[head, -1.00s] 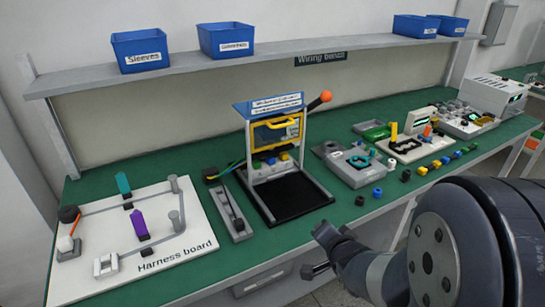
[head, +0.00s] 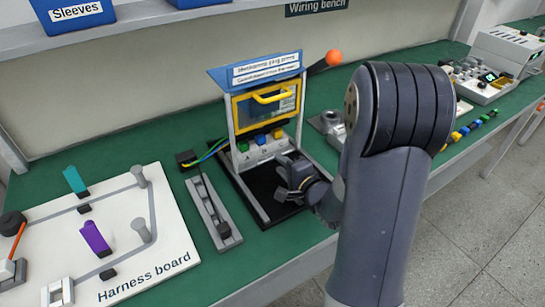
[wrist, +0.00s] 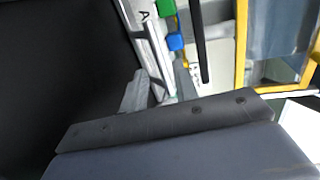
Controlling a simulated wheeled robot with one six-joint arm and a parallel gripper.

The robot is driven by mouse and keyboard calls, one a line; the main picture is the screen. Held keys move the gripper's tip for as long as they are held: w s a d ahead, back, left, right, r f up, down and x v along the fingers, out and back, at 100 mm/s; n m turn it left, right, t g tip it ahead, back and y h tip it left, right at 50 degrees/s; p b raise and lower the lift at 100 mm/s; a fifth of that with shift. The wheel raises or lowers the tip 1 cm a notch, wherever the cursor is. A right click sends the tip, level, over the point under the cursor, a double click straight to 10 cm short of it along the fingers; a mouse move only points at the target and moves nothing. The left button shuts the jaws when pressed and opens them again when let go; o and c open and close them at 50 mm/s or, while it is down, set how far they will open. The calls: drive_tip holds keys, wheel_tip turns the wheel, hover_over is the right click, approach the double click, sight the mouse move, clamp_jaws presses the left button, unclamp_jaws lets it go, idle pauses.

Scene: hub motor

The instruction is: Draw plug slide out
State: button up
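The test station (head: 268,100) has a yellow-framed window with a handle, under a blue-topped sign. Below the window, a light grey block (head: 262,149) carries green, blue and yellow plugs; I take it as the plug slide. It also shows in the wrist view (wrist: 152,42), with a letter A beside the green plug (wrist: 165,8) and the blue plug (wrist: 176,41). My gripper (head: 283,180) is over the black base (head: 260,212), in front of the block. In the wrist view its two fingers (wrist: 160,84) are apart with nothing held. Whether they touch the block is unclear.
A grey rail (head: 213,212) with a black piece lies left of the station, beside a black connector with coloured wires (head: 188,159). The white harness board (head: 150,265) is farther left. An orange-knobbed lever (head: 333,58) sticks out at the station's upper right.

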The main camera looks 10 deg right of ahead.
sight(264, 150)
drive_tip(key=shift+x, duration=2.8)
drive_tip(key=shift+c, duration=0.4)
clamp_jaws()
drive_tip(key=shift+s, duration=0.1)
